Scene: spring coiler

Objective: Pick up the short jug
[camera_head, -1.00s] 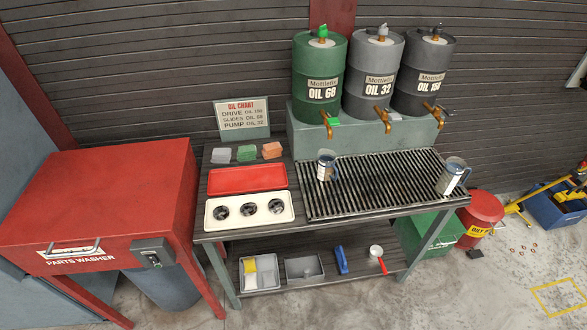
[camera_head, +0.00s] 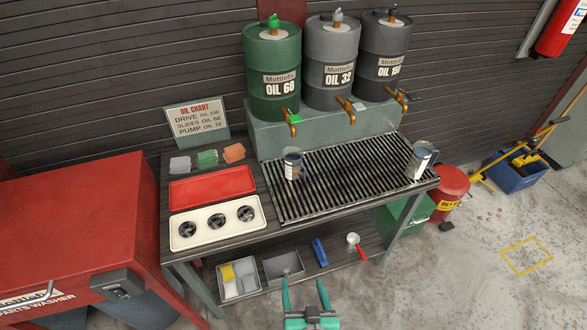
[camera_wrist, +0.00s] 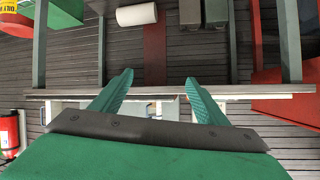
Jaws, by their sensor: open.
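Two blue-grey jugs with white labels stand upright on the slatted grate. The left jug (camera_head: 292,165) stands near the grate's back left and looks slightly shorter; the right jug (camera_head: 420,161) stands at the grate's right end. My gripper (camera_head: 303,283) is at the bottom of the head view, in front of the bench, with its green fingers apart and nothing between them. In the wrist view my gripper (camera_wrist: 159,78) is also open and empty, facing the bench's edge; neither jug can be made out there.
The grate (camera_head: 345,180) fills the bench's right side; a red tray (camera_head: 212,187) and a cream holder (camera_head: 217,222) lie on its left. Oil drums with taps (camera_head: 332,65) stand behind. A lower shelf holds bins and a red-handled scoop (camera_head: 354,240). A red parts washer (camera_head: 75,225) stands left.

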